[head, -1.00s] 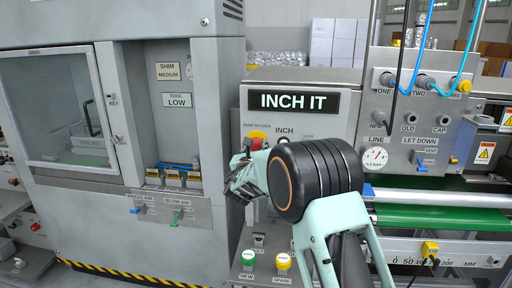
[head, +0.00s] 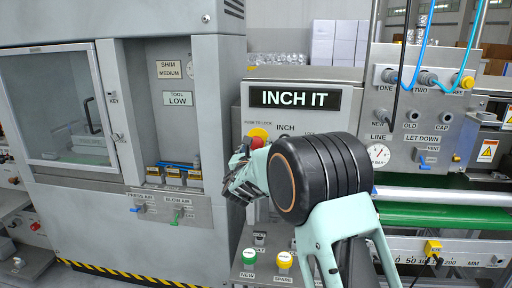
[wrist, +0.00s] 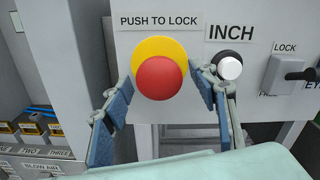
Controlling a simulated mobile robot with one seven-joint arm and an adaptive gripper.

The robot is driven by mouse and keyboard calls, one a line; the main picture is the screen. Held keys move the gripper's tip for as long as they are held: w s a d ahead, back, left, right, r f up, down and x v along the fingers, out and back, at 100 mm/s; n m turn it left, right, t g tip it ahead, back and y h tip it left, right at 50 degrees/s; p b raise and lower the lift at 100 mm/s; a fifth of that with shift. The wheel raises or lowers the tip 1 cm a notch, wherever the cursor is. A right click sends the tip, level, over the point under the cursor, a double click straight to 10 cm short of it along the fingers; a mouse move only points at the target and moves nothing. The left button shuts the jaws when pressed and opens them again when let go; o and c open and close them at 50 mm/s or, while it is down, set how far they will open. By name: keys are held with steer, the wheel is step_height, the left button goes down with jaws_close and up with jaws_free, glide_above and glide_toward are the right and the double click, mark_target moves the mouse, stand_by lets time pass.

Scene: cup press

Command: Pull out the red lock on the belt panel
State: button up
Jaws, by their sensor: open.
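The red lock is a round red mushroom button (wrist: 159,78) on a yellow disc (wrist: 158,46), under a "PUSH TO LOCK" label on the grey "INCH IT" panel. In the head view, the red button (head: 256,142) shows just above my gripper (head: 242,165). In the wrist view, my gripper (wrist: 163,84) is open, with one blue-padded finger left of the button and the other to its right. The right fingertip lies between the red button and the white INCH button (wrist: 229,68). I cannot tell whether either finger touches the red button.
A cabinet (head: 165,100) is at the left. A gauge (head: 378,154) and green belt (head: 440,217) are at the right.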

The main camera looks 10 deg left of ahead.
steer(key=s, duration=1.2)
steer(key=shift+a, duration=0.2)
